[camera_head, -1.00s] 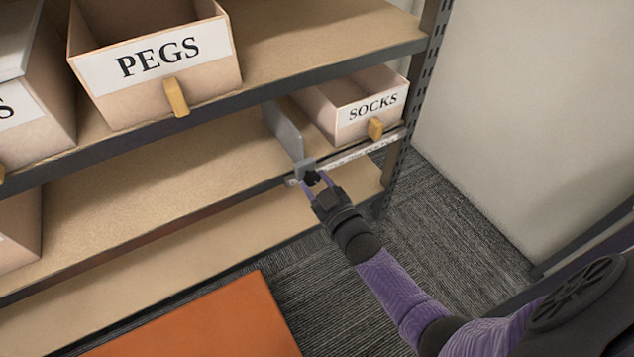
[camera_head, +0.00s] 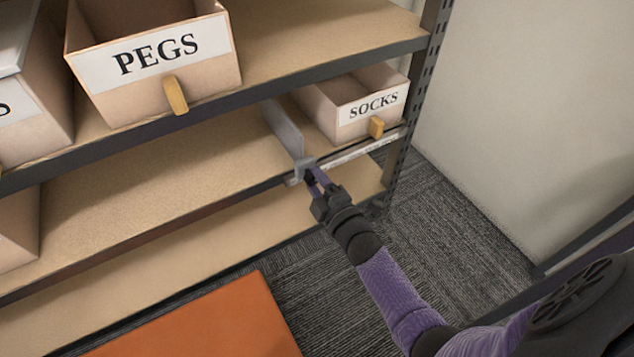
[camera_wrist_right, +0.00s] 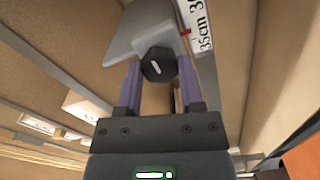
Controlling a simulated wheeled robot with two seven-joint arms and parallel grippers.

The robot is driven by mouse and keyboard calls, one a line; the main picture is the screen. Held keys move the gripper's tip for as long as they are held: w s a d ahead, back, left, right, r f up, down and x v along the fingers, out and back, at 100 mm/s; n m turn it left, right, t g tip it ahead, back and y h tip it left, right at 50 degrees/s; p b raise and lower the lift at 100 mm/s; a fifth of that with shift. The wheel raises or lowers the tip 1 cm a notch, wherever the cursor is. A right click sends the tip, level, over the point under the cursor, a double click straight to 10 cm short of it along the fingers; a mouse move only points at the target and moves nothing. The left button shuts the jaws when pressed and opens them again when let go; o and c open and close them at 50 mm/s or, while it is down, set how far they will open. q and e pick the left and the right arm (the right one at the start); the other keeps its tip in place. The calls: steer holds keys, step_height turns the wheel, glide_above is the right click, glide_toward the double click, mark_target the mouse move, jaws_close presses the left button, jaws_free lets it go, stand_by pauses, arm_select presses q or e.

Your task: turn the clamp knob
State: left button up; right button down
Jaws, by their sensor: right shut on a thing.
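The clamp knob (camera_wrist_right: 158,65) is a black faceted knob with a white mark across its face, in the right wrist view. It sits on the front of a grey clamp (camera_wrist_right: 135,40) that joins an upright grey divider (camera_head: 284,129) on the middle shelf's front edge. My right gripper (camera_head: 314,179) is at the shelf edge, its purple fingers on either side of the knob and shut on it. In the head view the fingers hide most of the knob. My left gripper is not in view.
A bin labelled SOCKS (camera_head: 373,106) stands right of the divider, and a PEGS bin (camera_head: 150,56) is on the shelf above. A printed scale strip (camera_head: 350,154) runs along the shelf edge. An orange surface (camera_head: 215,325) lies low in front.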

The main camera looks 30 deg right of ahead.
steer(key=n+b, duration=0.1)
steer(key=n, duration=0.4)
steer(key=shift+f, duration=0.1)
steer(key=shift+n, duration=0.4)
stand_by(0.3)
steer(key=shift+c, duration=1.1)
jaws_free()
steer(key=shift+s, duration=0.1)
steer(key=s+p, duration=0.3)
steer(key=s, duration=0.6)
steer(key=shift+s+a+p, duration=0.3)
steer(key=shift+s, duration=0.1)
